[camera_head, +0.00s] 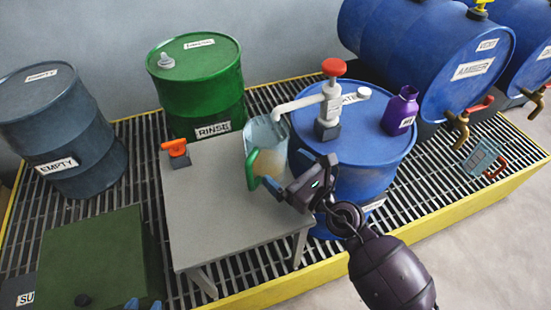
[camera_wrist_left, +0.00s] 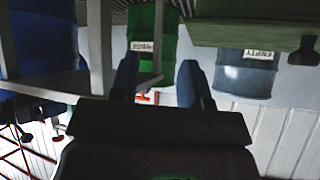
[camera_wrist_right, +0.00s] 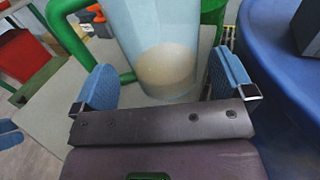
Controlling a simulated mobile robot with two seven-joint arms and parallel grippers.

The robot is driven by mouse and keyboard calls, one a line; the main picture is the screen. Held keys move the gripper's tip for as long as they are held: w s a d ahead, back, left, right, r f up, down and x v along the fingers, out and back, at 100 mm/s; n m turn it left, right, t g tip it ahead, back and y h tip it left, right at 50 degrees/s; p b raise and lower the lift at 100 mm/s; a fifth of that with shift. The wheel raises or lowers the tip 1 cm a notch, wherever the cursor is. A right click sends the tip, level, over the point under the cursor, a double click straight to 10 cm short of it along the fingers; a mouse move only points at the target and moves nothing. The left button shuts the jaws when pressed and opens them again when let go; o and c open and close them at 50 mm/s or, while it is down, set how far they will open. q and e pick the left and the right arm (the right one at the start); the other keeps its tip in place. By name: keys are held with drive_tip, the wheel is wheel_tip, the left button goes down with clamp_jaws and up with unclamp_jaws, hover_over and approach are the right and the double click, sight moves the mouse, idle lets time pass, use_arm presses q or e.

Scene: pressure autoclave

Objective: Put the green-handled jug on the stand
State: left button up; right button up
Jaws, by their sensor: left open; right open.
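The green-handled jug (camera_head: 267,137) is clear and upright at the right side of the grey table-like stand (camera_head: 205,215), beside the white pump spout. Pale beige content shows in its lower part in the right wrist view (camera_wrist_right: 165,70). I cannot tell whether its base touches the stand. My right gripper (camera_head: 280,172) is open around the jug's lower body, one finger on each side; the green handle (camera_wrist_right: 78,45) is by the left finger. The jug hides part of that gripper. My left gripper (camera_head: 145,304) is open and empty at the bottom edge, near the dark green box.
An orange-red tap-like piece (camera_head: 176,150) sits on the stand's back left. A blue drum (camera_head: 365,160) with a red-topped pump (camera_head: 330,100) and purple bottle (camera_head: 400,110) stands close right. A red-handled jug (camera_head: 481,160) is on the grate far right. The stand's left and front are clear.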

drive_tip(key=v, duration=0.6)
drive_tip(key=shift+s+d+f, duration=0.1)
drive_tip(key=shift+s, duration=0.05)
drive_tip(key=shift+s+d, duration=0.2)
drive_tip(key=s+d+f+m+t+h, duration=0.1)
drive_tip(key=s+d+f+m+h, duration=0.2)
drive_tip(key=m, duration=0.6)
drive_tip(key=s+d+f+m+h, duration=0.1)
drive_tip(key=s+d+m+h, duration=0.15)
drive_tip(key=d+m, duration=0.45)
drive_tip(key=s+d+f+m+t+h, duration=0.1)
drive_tip(key=s+d+f+m+h, duration=0.2)
drive_tip(key=m, duration=0.8)
drive_tip(key=s+d+f+m+g+h, duration=0.1)
drive_tip(key=s+d+f+m+g, duration=0.1)
drive_tip(key=s+m, duration=0.4)
drive_tip(key=s+d+f+m+g+h, duration=0.2)
drive_tip(key=s+m, duration=0.4)
drive_tip(key=m, duration=0.3)
drive_tip(key=shift+d+f+m+g, duration=0.3)
drive_tip(key=shift+d+f+g, duration=0.2)
drive_tip(key=shift+f+g, duration=0.55)
drive_tip(key=shift+f+t, duration=0.2)
drive_tip(key=shift+t, duration=0.05)
